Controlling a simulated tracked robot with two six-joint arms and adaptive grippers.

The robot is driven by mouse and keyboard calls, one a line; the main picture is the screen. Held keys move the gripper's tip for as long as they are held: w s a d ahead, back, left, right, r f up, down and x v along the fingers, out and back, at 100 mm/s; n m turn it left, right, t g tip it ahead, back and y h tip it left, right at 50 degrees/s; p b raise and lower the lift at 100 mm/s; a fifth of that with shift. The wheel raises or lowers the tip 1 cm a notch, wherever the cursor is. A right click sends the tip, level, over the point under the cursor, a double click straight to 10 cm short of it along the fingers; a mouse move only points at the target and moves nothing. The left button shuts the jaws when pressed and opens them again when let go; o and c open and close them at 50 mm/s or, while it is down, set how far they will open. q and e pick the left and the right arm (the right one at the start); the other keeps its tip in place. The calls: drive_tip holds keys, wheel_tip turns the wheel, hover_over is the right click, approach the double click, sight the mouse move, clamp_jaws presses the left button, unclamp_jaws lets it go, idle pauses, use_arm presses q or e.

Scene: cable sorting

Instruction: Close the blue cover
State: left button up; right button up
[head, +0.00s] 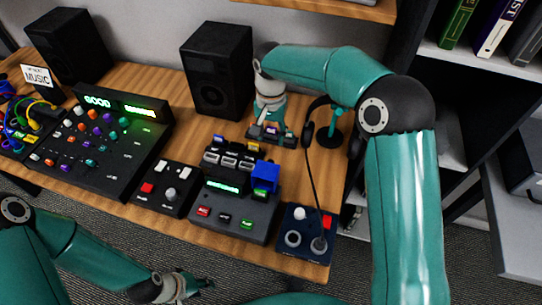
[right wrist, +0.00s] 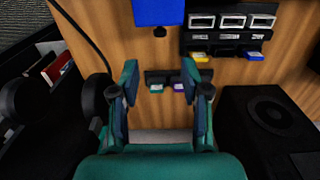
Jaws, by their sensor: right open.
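The blue cover (head: 265,176) stands raised at the right side of the dark device (head: 232,212) with the small green display. It also shows at the top edge of the right wrist view (right wrist: 160,12), cut off by the frame. My right gripper (head: 270,122) is behind the device, over a small rack of cartridges (head: 268,140).
A joystick box (head: 305,233) is right of the device and a small button box (head: 166,188) is left. A large mixer (head: 98,145) fills the left. Bare wood shows behind the button box.

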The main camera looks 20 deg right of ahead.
sight(271, 161)
drive_tip(key=f, duration=0.3)
drive_tip(key=f+p, duration=0.1)
drive_tip(key=f, duration=0.6)
drive_tip(key=shift+s+a+f, duration=0.1)
drive_tip(key=shift+s+f, duration=0.15)
drive_tip(key=shift+f, duration=0.15)
clamp_jaws()
